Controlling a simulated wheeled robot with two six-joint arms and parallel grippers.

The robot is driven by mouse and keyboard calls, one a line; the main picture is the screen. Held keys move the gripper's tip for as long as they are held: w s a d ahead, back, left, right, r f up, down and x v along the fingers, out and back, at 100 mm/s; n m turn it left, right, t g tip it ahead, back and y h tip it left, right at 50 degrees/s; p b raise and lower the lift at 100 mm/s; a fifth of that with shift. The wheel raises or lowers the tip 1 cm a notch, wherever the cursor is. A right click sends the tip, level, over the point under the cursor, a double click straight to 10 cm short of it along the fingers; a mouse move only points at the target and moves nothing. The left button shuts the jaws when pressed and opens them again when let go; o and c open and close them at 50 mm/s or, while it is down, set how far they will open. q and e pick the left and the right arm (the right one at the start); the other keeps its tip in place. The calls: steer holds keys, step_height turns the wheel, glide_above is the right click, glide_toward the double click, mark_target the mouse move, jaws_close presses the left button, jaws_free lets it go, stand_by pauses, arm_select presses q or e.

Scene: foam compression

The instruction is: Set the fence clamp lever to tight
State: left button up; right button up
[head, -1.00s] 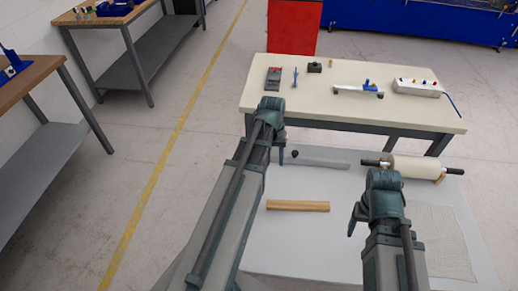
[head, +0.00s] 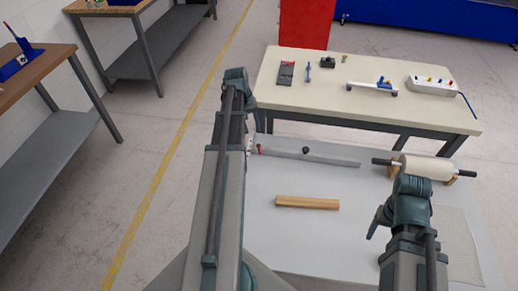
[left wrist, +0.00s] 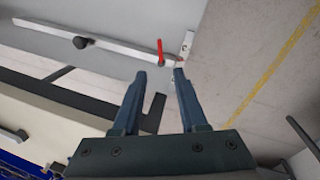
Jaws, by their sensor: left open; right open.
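The fence (head: 330,159) is a long grey bar with a black round knob (head: 305,150), lying across the far part of the white worktop (head: 300,235). The red clamp lever (head: 259,148) is at its left end, beside my left gripper (head: 258,122). In the left wrist view, the red lever (left wrist: 160,52) sticks out from the bar (left wrist: 110,43) near a pale end plate (left wrist: 186,45). My left gripper (left wrist: 160,75) is open and empty there, its fingertips appearing just below the lever, with no visible contact. My right gripper (head: 373,222) is open over the worktop's right side, its fingers mostly hidden.
A wooden strip (head: 308,202) lies mid-worktop. A white roll with black handles (head: 425,167) stands at the right, above a mesh patch (head: 458,245). Behind is a cream table (head: 330,100) with small tools and a power strip (head: 433,87).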

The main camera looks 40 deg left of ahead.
mark_target(259, 150)
arm_select(q)
steer(key=f+b, duration=0.4)
steer(key=w+d+f+b, duration=0.1)
steer(key=f+b, duration=0.3)
steer(key=w+f+b, duration=0.1)
steer(key=f+b, duration=0.3)
steer(key=f, duration=0.1)
steer(key=shift+d+b, duration=0.3)
steer(key=shift+d, duration=0.05)
arm_select(e)
step_height(259, 150, down, 13)
steer(key=shift+f, duration=0.1)
arm_select(q)
jaws_close()
steer(key=shift+s, duration=0.1)
